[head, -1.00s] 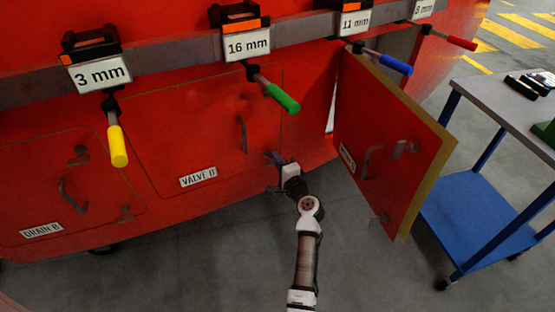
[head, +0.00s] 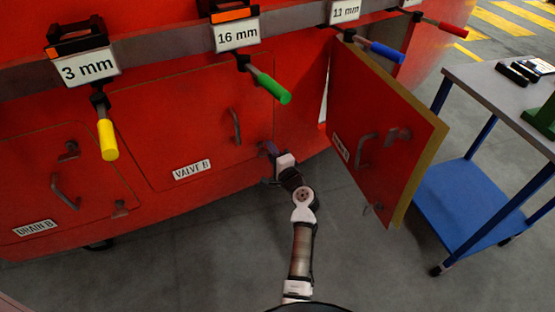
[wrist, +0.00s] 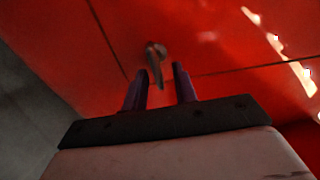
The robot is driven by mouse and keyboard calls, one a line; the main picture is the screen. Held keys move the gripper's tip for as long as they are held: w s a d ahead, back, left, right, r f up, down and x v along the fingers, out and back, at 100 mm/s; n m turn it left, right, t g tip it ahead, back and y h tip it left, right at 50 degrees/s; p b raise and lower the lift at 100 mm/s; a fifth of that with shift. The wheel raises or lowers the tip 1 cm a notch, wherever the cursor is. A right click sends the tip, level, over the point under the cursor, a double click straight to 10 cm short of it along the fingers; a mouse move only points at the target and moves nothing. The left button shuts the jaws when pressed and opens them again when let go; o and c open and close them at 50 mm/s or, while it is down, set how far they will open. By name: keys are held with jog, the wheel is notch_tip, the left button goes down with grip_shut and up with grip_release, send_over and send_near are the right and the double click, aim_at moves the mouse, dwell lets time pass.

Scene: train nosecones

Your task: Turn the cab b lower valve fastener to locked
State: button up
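The valve B panel (head: 165,120) is a red hatch that looks closed, with a label (head: 192,168) and a handle (head: 236,126). Its lower fastener (wrist: 155,55), a small grey lever on a round base, shows in the wrist view at the panel seam. In the head view my gripper (head: 268,163) covers this spot at the panel's lower right corner. In the wrist view my gripper (wrist: 160,70) is open, its two dark fingers apart. The lever's free end appears between the fingertips; I cannot tell whether they touch it.
An open red door (head: 375,135) with a yellowish edge stands to the right of my gripper. The drain B panel (head: 60,190) is at left. Coloured-handled tools, including a green one (head: 272,88), hang above. A blue cart (head: 475,200) stands at far right.

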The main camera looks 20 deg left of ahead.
jog(key=b+v, duration=0.2)
jog(key=v, duration=1.1)
jog(key=shift+s+d, duration=0.2)
jog(key=shift+a, duration=0.1)
